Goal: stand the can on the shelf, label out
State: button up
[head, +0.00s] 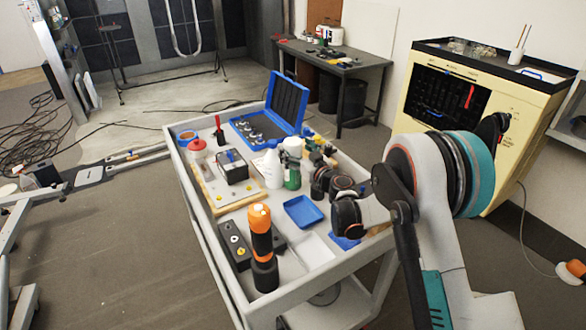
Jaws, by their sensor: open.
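Several containers stand on the grey cart (214,272), and I cannot tell for sure which is the can. A white bottle (272,169) and a green-and-white bottle (292,174) stand upright near the middle. No label can be read. A shelf unit (571,122) is cut off at the right edge; whether it is the task's shelf is unclear.
An orange-and-black cylindrical tool (260,232) stands at the cart's near end. An open blue case (272,112) and a blue tray (303,211) also lie on it. A yellow cabinet (424,104) stands right, a dark workbench (335,62) behind. Cables (40,130) lie on the left floor.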

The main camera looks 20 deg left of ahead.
jog(key=shift+x, duration=1.05)
grip_shut()
jog(key=shift+r, duration=0.15)
